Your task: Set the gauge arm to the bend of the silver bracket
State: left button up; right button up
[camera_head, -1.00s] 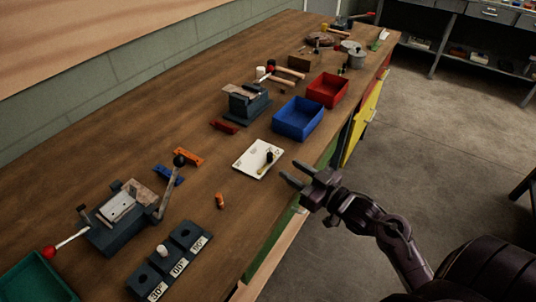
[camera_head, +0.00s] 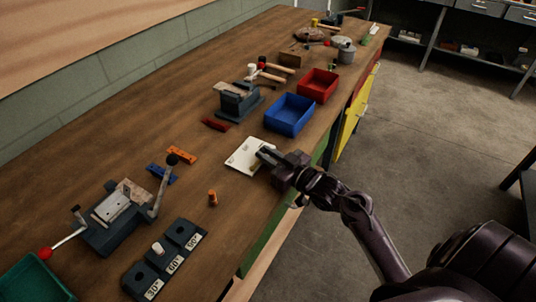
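A dark bench tool (camera_head: 110,232) with a black-knobbed lever and a red-knobbed handle stands at the left, with a flat silver piece (camera_head: 112,206) on top. I cannot tell if that piece is the silver bracket. A dark block (camera_head: 183,233) in front of it has sockets labelled with angles; a white peg (camera_head: 158,248) stands in its middle socket. No gauge arm is clearly identifiable. My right gripper (camera_head: 263,156) is over the right part of a white card (camera_head: 242,151); its finger gap is unclear. It hides the small yellow and dark item there. My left gripper is out of view.
A blue bin (camera_head: 289,115) and a red bin (camera_head: 319,85) stand beyond the card. A vise (camera_head: 238,101) is behind them to the left. An orange cylinder (camera_head: 212,198) stands nearer. A green tray (camera_head: 35,280) is at the lower left. The bench middle is mostly clear.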

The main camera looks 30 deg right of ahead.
grip_shut()
jog(key=n+y, duration=0.1)
jog(key=w+n+g+y+b, duration=0.1)
jog(key=y, duration=0.1)
jog(key=shift+w+f+g, duration=0.1)
jog(key=shift+g, duration=0.2)
jog(key=n+y, duration=0.1)
jog(key=n+g+y+b, duration=0.1)
jog(key=shift+w+a+y, duration=0.15)
jog(key=shift+w+y, duration=0.15)
jog(key=shift+w+a+n+g+y+b, duration=0.1)
jog(key=shift+n+g+y+b, duration=0.25)
jog(key=shift+g, duration=0.15)
